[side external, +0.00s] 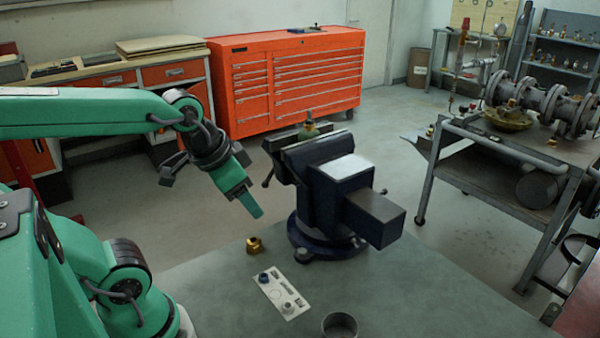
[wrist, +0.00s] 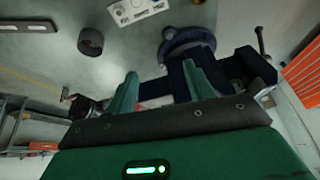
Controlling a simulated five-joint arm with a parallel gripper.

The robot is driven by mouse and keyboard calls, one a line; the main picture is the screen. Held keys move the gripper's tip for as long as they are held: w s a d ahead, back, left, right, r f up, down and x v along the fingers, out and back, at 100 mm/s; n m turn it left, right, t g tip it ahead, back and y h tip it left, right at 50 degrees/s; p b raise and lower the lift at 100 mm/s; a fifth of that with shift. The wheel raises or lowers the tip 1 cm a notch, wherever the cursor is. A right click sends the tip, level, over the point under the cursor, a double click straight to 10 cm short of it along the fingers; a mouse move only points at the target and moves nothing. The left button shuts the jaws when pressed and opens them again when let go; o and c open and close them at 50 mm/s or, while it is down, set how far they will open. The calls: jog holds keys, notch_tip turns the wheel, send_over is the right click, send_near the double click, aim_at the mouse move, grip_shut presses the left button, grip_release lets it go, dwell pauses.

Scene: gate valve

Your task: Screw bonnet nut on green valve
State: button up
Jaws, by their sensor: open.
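A brass nut (side external: 254,245) sits on the bench to the left of the vise. The vise base (wrist: 187,42) shows beyond the fingers.
A white plate (side external: 275,288) with small parts lies on the bench in front of the nut. A grey cup (side external: 340,326) stands at the near edge. A cart (side external: 475,135) with pipework is at right and a red tool cabinet (side external: 290,80) behind. The bench's near right is bare.

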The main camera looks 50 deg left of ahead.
jog(key=w+a+f+m+g, duration=0.3)
jog(key=w+a+f+m, duration=0.2)
jog(key=a+f, duration=0.15)
jog(key=m+g, duration=0.2)
jog(key=m, duration=0.4)
send_near(253, 239)
jog(key=d+f, duration=0.1)
jog(key=shift+s+d+f, duration=0.15)
jog(key=shift+s+f, duration=0.1)
jog(key=shift+f, duration=0.1)
jog(key=shift+f, duration=3.35)
jog(key=c, duration=0.9)
jog(key=shift+c, duration=0.2)
